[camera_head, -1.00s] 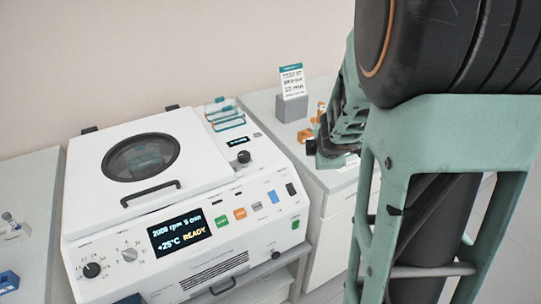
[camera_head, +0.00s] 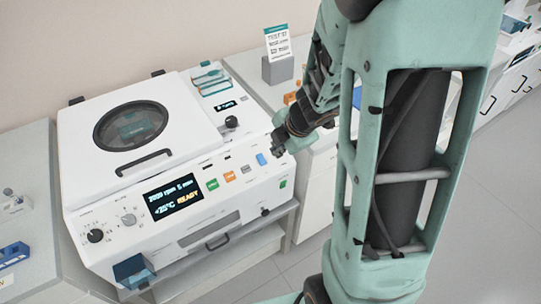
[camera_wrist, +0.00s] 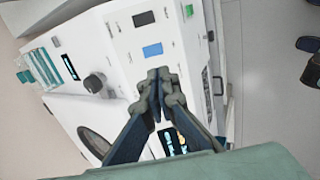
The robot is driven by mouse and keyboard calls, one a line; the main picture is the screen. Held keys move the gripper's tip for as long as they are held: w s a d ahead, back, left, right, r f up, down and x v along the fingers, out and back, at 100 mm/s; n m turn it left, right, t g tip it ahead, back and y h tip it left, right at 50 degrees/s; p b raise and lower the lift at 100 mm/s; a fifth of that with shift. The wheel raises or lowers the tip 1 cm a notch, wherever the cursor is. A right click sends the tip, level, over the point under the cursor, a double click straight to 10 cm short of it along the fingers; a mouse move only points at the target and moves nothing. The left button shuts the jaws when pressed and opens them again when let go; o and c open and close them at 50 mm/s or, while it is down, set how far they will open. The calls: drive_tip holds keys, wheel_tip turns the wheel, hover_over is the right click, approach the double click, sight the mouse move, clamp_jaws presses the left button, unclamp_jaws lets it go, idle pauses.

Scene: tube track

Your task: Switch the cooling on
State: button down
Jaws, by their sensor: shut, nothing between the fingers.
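The white centrifuge (camera_head: 85,180) has a closed lid with a round window. Its display (camera_head: 173,197) reads about +25°C and READY. A blue button (camera_head: 261,159) sits at the right of the front panel, and it also shows in the wrist view (camera_wrist: 152,50). A black switch (camera_wrist: 143,18) lies beyond the blue button in the wrist view. My gripper (camera_wrist: 158,76) is shut and empty, with its tips appearing just short of the blue button. In the head view my gripper (camera_head: 279,146) is at the panel's right end. I cannot tell whether it touches the panel.
Green (camera_head: 212,184) and orange (camera_head: 230,177) buttons sit left of the blue one. Another green button (camera_head: 283,184) is lower right. A dark knob (camera_head: 231,122) stands above the panel. A grey block with a card (camera_head: 277,42) is on the counter behind.

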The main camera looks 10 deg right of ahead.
sight(264, 164)
drive_tip(key=b+x, duration=0.7)
drive_tip(key=x, duration=0.5)
drive_tip(key=shift+f, duration=0.35)
drive_tip(key=shift+w+f+b, duration=0.3)
drive_tip(key=shift+f+b, duration=0.05)
drive_tip(key=shift+w+f+b, duration=0.1)
drive_tip(key=shift+f+b, duration=0.5)
drive_tip(key=shift+f, duration=0.1)
drive_tip(key=shift+r+p, duration=0.35)
drive_tip(key=shift+r, duration=0.1)
drive_tip(key=shift+r+p, duration=0.7)
drive_tip(key=shift+p, duration=0.25)
drive_tip(key=shift+a+r, duration=0.1)
